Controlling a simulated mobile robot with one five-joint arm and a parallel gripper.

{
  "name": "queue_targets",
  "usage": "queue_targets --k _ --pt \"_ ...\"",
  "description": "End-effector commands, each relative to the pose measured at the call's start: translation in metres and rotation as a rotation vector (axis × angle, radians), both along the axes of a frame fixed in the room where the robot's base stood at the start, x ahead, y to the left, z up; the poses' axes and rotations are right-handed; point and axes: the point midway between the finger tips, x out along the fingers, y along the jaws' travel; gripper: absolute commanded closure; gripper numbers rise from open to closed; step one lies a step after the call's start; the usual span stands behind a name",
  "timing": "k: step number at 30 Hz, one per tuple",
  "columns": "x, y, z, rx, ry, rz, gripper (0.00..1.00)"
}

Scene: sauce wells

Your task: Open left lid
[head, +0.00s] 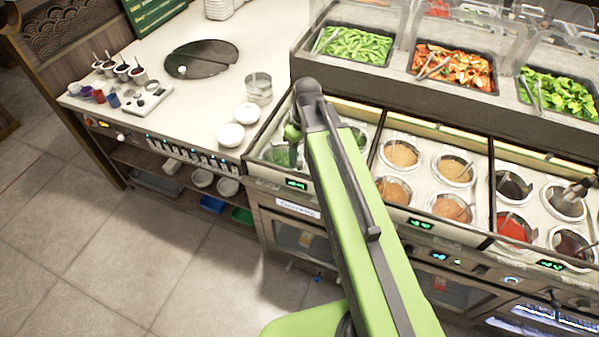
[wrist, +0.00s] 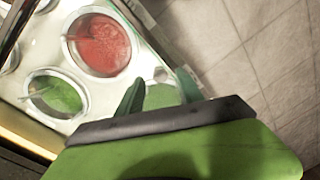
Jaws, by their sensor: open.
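The left sauce well section (head: 262,139) is at the left end of the counter's well row in the head view. My arm covers part of it. In the wrist view it shows a red sauce well (wrist: 103,45) and a green sauce well (wrist: 57,95). I cannot make out a separate left lid or tell whether it is open or shut. My gripper (head: 292,132) is over this section in the head view. In the wrist view my gripper (wrist: 160,88) has its green fingers apart, with a green well partly visible between and beyond them. Nothing is clearly held.
More sauce wells (head: 452,170) lie to the right. Salad trays (head: 355,46) stand behind. White bowls (head: 231,134) and a metal pot (head: 258,88) sit just left of the section. The tiled floor (head: 180,270) in front is clear.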

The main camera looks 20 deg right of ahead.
Motion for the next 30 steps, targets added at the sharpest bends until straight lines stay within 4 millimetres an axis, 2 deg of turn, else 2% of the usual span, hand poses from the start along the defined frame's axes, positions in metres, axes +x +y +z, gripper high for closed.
queue_targets --k 1,3,13,23,30 --pt "-0.0004 0.0008 -0.0184 0.000 0.000 0.000 0.56" --pt "-0.0008 0.0016 -0.0248 0.000 0.000 0.000 0.56" --pt "-0.0010 0.0026 -0.0248 0.000 0.000 0.000 0.56" --pt "-0.0010 0.0030 -0.0249 0.000 0.000 0.001 0.99" --pt "-0.0010 0.0032 -0.0250 0.000 0.000 0.002 1.00"
